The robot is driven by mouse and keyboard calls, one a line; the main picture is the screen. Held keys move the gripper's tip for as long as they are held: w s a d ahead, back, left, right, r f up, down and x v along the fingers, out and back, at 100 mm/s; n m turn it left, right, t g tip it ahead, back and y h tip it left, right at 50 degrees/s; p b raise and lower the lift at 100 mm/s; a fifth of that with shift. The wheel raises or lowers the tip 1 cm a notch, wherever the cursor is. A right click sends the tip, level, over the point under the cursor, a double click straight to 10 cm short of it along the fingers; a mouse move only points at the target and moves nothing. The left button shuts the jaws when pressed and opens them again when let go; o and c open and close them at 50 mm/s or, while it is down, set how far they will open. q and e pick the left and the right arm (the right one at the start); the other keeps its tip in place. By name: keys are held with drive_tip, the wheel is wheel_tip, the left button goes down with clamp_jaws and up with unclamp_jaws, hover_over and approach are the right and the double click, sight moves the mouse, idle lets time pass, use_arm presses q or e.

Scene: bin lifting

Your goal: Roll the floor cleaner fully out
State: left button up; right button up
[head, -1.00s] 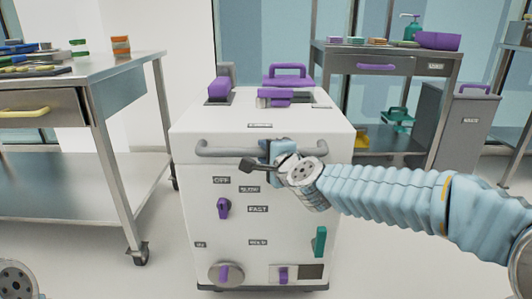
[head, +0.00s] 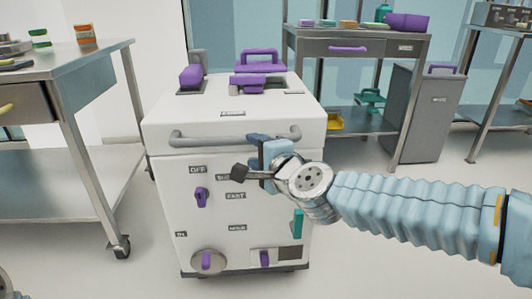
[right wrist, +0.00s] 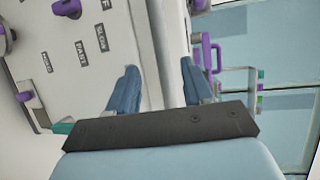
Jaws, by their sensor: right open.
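The floor cleaner is a white boxy machine (head: 225,120) standing on the floor in the middle of the head view. A grey bar handle (head: 205,141) runs across its upper front. My right gripper (head: 262,147) is at the right half of this handle, with its blue fingers open. The fingers hide part of the bar. In the right wrist view the two blue fingertips (right wrist: 160,88) are spread apart, with the cleaner's front to their left. I cannot tell whether they touch the bar. My left gripper's fingers are not visible.
A steel table (head: 70,65) with a drawer stands close at the left. Behind the cleaner, to the right, are a steel cart (head: 385,72) and a grey bin (head: 428,115) with a purple handle. Bare floor shows at the lower right.

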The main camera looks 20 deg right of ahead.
drive_tip(key=p+v, duration=0.1)
drive_tip(key=v, duration=0.4)
drive_tip(key=shift+f, duration=0.1)
drive_tip(key=w+a+f+n+g+p, duration=0.1)
drive_tip(key=w+f+n+g+p, duration=0.2)
drive_tip(key=f, duration=0.8)
drive_tip(key=w+a+f+n+g+p, duration=0.15)
drive_tip(key=f+n+g, duration=0.25)
drive_tip(key=f, duration=0.6)
drive_tip(key=s+a+f+n+g+y+p, duration=0.1)
drive_tip(key=s+f+n+g, duration=0.3)
drive_tip(key=s+f, duration=0.5)
drive_tip(key=s+a+f+n+g+y+p, duration=0.1)
drive_tip(key=s+a+f+n+g+p, duration=0.3)
drive_tip(key=s+f, duration=0.5)
wheel_tip(320, 180, down, 5)
drive_tip(key=shift+f+n, duration=0.1)
drive_tip(key=shift+n, duration=0.3)
